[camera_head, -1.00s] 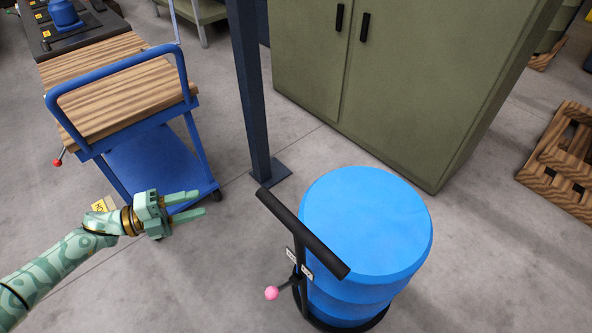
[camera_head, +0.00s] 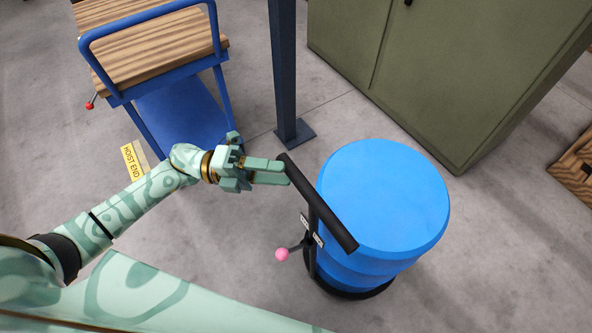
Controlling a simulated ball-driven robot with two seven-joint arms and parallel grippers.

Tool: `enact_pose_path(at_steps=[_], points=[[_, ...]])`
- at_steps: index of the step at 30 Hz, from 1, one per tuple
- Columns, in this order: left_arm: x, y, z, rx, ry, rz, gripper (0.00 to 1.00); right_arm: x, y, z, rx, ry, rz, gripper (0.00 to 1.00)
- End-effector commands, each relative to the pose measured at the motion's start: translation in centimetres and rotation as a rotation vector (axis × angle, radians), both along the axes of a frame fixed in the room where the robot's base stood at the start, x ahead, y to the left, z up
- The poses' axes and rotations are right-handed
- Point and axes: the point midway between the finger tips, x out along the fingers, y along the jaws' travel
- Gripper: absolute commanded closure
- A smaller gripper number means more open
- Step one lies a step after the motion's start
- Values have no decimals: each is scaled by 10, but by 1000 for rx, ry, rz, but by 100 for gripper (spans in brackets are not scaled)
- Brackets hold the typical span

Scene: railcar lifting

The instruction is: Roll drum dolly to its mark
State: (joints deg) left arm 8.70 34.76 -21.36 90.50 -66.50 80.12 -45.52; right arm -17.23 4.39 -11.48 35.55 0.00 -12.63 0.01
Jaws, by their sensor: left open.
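A blue drum (camera_head: 385,195) stands upright on the drum dolly, whose dark round base (camera_head: 345,291) shows beneath it. The dolly's black T-shaped handle (camera_head: 322,208) rises on the drum's left side, with a pink-knobbed lever (camera_head: 283,254) low on its post. My left gripper (camera_head: 287,172) is open and empty, its fingertips at the upper left end of the handle bar; I cannot tell whether they touch it. My right gripper is not in view. No floor mark for the dolly can be made out.
A blue cart (camera_head: 180,110) with a wooden top stands at upper left. A yellow "HOIST END" sign (camera_head: 133,161) lies by it. A dark post (camera_head: 284,75) and a green cabinet (camera_head: 440,70) stand behind the drum. A wooden pallet (camera_head: 574,170) is at right. Floor below the drum is clear.

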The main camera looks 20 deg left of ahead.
Motion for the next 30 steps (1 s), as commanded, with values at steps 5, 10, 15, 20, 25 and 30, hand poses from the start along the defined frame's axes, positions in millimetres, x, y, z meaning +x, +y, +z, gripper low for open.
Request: enact_pose_path(at_steps=[5, 10, 15, 20, 25, 30], points=[[4, -32, 6, -3, -1, 0, 55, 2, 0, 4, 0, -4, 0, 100], [5, -45, 6, 0, 0, 1, 55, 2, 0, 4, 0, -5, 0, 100], [6, -46, 6, 1, 1, 1, 55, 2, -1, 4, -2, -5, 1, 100], [6, -46, 6, 1, 1, 1, 66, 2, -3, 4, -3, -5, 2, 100], [6, -46, 6, 1, 1, 1, 100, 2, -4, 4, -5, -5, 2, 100], [8, -48, 5, 1, 0, 1, 100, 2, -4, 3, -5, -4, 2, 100]])
